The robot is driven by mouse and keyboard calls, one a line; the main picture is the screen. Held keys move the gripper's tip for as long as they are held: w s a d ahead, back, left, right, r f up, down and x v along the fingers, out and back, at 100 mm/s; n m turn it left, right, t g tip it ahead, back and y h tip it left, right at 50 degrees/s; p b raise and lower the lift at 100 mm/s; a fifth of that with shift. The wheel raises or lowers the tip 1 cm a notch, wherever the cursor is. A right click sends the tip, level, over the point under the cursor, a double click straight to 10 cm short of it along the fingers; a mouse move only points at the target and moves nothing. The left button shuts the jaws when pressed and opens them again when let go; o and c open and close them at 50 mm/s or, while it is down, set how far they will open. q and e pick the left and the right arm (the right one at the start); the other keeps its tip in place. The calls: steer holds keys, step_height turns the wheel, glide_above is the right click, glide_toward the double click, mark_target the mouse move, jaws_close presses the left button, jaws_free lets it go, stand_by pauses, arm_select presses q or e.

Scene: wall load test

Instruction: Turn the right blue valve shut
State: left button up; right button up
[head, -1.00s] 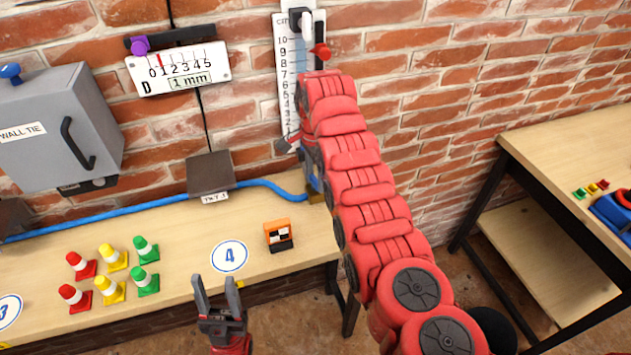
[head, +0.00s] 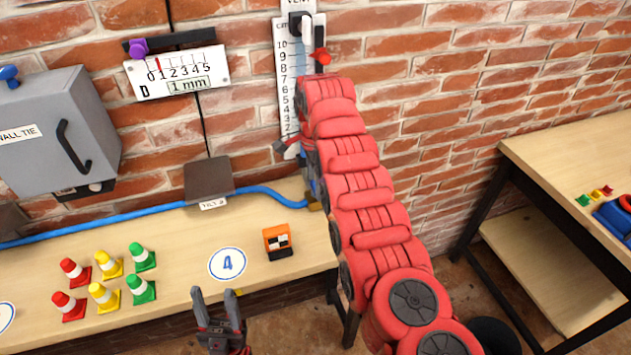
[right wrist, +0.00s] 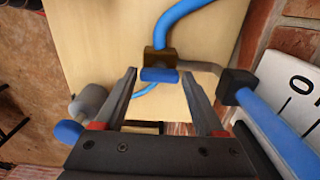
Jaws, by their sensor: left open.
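A blue valve handle (right wrist: 160,75) sits on a brass body (right wrist: 160,58) at the end of a blue hose in the right wrist view. My right gripper (right wrist: 159,74) is open, with one finger on each side of the handle and a visible gap at both sides. Whether the fingers reach to the handle's depth is hard to tell. In the head view the brass fitting (head: 315,203) shows beside my red right arm, which hides most of the valve and right gripper. My left gripper (head: 214,296) is open and empty in front of the bench edge.
A bench (head: 180,245) carries several cones, an orange block (head: 278,241) and the blue hose (head: 120,217). A water-level scale (head: 288,75) hangs on the brick wall. A blue knob (right wrist: 68,132) and blue tube (right wrist: 275,130) flank my right gripper. Another table (head: 585,150) stands right.

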steer(key=shift+o, duration=1.2)
steer(key=shift+r, duration=0.25)
step_height(320, 180, up, 5)
steer(key=shift+d+r+p, duration=0.1)
steer(key=shift+p, duration=0.35)
step_height(320, 180, up, 12)
steer(key=p, duration=1.1)
steer(key=shift+f, duration=0.2)
